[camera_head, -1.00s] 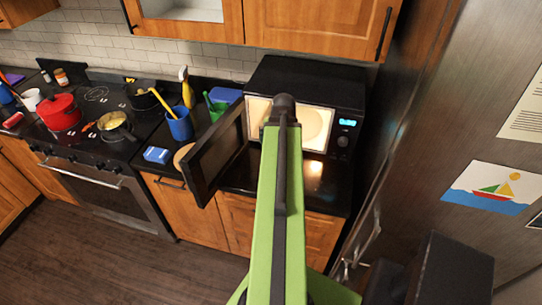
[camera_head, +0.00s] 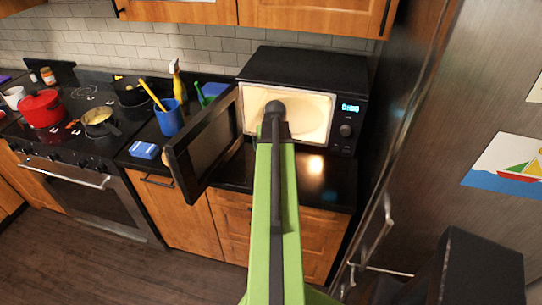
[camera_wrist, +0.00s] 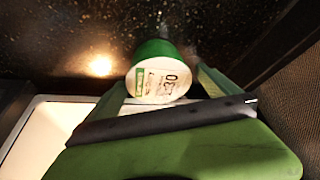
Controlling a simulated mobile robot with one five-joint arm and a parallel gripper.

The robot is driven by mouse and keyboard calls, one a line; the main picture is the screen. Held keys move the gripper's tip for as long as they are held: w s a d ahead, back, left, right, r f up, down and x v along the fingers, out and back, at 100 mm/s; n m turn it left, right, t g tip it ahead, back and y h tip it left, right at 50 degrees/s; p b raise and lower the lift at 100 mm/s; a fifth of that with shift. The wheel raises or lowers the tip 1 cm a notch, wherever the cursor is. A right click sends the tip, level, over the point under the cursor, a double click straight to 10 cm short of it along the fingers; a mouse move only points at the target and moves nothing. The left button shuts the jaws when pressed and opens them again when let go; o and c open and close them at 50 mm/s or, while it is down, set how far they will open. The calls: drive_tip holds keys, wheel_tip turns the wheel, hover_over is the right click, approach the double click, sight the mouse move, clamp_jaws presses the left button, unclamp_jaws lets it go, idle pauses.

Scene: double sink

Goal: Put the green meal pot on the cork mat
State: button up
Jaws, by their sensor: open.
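The green meal pot (camera_wrist: 152,48), with a white printed label facing the camera, shows in the wrist view between the fingers of my gripper (camera_wrist: 165,76). The fingers stand open on either side of it; whether they touch it I cannot tell. In the head view my arm reaches to the open, lit microwave (camera_head: 305,65), and the arm hides the pot and fingers. A tan rounded edge, apparently the cork mat (camera_head: 167,158), shows on the counter, mostly hidden behind the microwave door.
The open microwave door (camera_head: 205,145) juts out left of my arm. A blue box (camera_head: 145,150), a blue utensil cup (camera_head: 169,120) and a spray bottle stand further left. The stove (camera_head: 75,125) holds several pots. A steel fridge (camera_head: 440,120) stands close on the right.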

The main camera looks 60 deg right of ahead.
drive_tip(key=shift+x, duration=0.85)
drive_tip(key=shift+r, duration=0.2)
drive_tip(key=shift+r, duration=0.1)
drive_tip(key=c, duration=1.9)
